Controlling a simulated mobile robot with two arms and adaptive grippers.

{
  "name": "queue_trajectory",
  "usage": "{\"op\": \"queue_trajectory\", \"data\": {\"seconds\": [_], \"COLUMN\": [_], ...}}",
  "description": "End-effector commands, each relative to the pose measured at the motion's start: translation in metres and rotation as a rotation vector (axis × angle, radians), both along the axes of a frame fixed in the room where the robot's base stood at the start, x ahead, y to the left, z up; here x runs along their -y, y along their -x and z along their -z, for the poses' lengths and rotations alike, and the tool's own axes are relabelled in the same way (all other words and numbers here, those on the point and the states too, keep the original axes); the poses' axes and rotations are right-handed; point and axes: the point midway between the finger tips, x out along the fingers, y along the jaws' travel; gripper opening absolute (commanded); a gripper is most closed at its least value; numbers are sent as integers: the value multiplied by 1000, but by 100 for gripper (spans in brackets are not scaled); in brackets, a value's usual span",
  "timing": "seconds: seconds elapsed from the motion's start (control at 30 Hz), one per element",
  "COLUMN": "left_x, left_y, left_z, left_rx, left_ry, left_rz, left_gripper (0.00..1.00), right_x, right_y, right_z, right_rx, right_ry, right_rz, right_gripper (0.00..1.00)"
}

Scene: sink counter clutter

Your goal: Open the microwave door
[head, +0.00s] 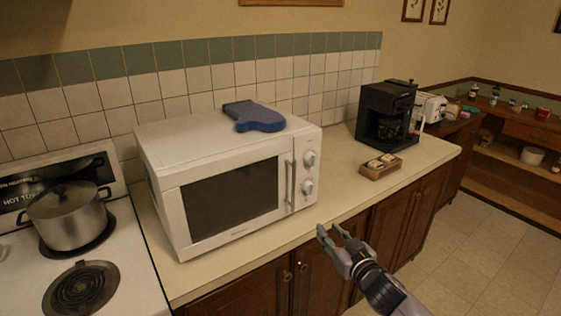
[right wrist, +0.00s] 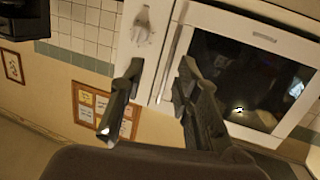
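The white microwave (head: 228,140) stands on the counter with its door (head: 230,197) shut. Its vertical handle (head: 290,182) is at the right side of the dark window, beside two round knobs. My right gripper (head: 328,231) is open and empty, in front of the counter edge, below and to the right of the handle and apart from it. In the right wrist view the microwave (right wrist: 250,70) appears upside down, beyond the spread fingers of the right gripper (right wrist: 155,85). My left gripper does not show in the head view.
A blue oven mitt (head: 254,116) lies on top of the microwave. A stove with a steel pot (head: 68,217) is at the left. A black coffee maker (head: 387,114) and a small wooden tray (head: 381,166) stand to the right on the counter. The counter strip before the microwave is clear.

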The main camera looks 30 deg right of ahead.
Motion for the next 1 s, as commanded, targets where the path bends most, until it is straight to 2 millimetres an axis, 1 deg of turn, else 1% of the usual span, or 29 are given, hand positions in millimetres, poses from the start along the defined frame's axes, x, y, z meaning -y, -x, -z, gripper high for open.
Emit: {"op": "queue_trajectory", "data": {"seconds": [0.03, 0.1, 0.2, 0.33, 0.47, 1.0], "left_x": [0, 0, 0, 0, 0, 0], "left_y": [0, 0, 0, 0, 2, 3], "left_z": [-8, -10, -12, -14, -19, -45], "left_rx": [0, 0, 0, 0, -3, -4], "left_ry": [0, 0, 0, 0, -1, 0], "left_rz": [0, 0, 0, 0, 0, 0], "left_gripper": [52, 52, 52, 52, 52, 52], "right_x": [-6, -13, -18, -18, -15, -2], "right_y": [0, 0, 1, -8, -28, -135], "right_z": [-35, -62, -82, -86, -87, -86], "right_rx": [46, 89, 121, 128, 130, 128], "right_ry": [3, 2, -1, -3, 0, -2], "right_rz": [-17, -31, -43, -45, -44, -44], "right_gripper": [30, 30, 30, 30, 30, 30]}}
